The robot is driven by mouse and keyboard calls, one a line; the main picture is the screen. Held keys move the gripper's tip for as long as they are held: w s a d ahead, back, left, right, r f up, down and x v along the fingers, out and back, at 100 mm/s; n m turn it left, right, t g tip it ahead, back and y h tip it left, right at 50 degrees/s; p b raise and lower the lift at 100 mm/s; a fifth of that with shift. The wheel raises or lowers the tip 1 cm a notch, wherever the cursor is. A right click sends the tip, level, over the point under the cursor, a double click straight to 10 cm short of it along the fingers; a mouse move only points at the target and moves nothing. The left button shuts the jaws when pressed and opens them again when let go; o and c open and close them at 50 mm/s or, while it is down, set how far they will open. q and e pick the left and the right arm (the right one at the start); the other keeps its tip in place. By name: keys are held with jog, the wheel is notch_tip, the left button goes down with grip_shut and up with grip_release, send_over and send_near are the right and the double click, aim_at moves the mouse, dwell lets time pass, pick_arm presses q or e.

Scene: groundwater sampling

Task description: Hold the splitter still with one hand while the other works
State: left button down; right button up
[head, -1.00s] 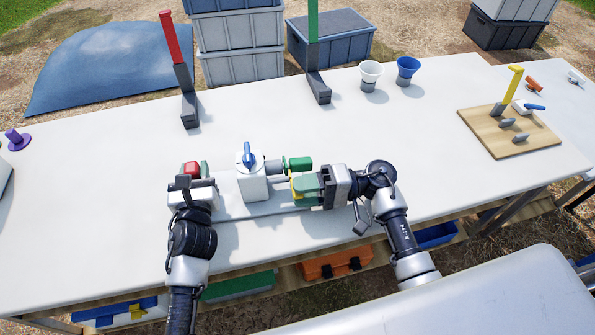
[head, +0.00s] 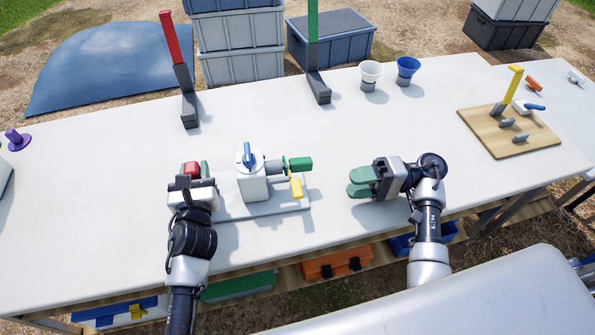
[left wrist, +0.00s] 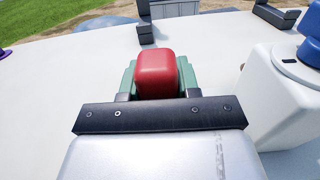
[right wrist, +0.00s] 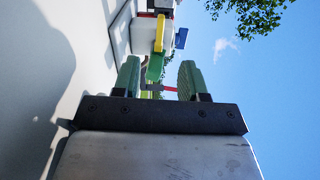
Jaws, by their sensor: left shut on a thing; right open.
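The splitter (head: 252,184) is a white block on a pale base plate (head: 265,209), with a blue handle on top, and a green part (head: 300,163) and a yellow lever (head: 296,187) on its right side. A red knob (head: 191,168) stands at its left. My left gripper (head: 192,172) is shut on the red knob, which shows between the green fingers in the left wrist view (left wrist: 157,73). My right gripper (head: 361,182) is open and empty, to the right of the splitter and apart from it. The right wrist view shows the yellow lever (right wrist: 159,34) beyond its open fingers.
A red-handled stand (head: 185,95) and a green-handled stand (head: 316,75) are at the back. A white cup (head: 371,73) and a blue cup (head: 407,69) stand near the back edge. A wooden board (head: 480,140) with a yellow handle lies right.

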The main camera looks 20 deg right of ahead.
pick_arm(q)
jog(key=c, duration=0.7)
grip_release()
jog(key=shift+c, duration=0.2)
